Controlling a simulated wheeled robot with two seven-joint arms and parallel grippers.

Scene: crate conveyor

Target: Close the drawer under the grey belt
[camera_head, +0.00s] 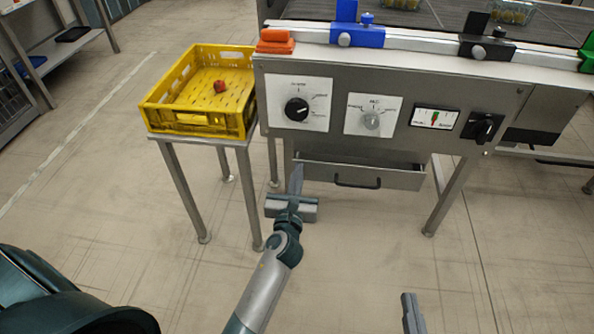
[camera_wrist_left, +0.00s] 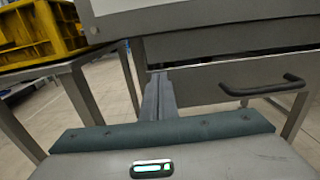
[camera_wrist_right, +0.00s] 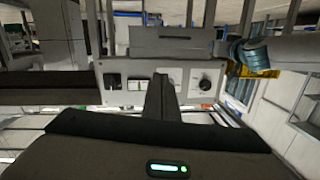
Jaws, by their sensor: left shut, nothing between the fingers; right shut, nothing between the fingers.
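The grey drawer (camera_head: 325,174) under the belt's control panel stands partly open, with a dark gap above its front. Its black bar handle (camera_head: 357,184) is on the front face; the handle also shows in the left wrist view (camera_wrist_left: 262,88). My left gripper (camera_head: 296,172) is shut and empty at the drawer's left end. In the left wrist view its closed fingers (camera_wrist_left: 158,85) overlap the drawer front's left edge, left of the handle; I cannot tell whether they touch. My right gripper (camera_head: 408,298) is shut and empty, low in front of the machine, well short of the drawer.
A yellow crate (camera_head: 165,118) with a red item (camera_head: 220,86) stands on a metal stand left of the machine. The control panel (camera_head: 335,115) with knobs overhangs the drawer. A machine leg (camera_head: 450,195) stands right of it. Floor in front is clear.

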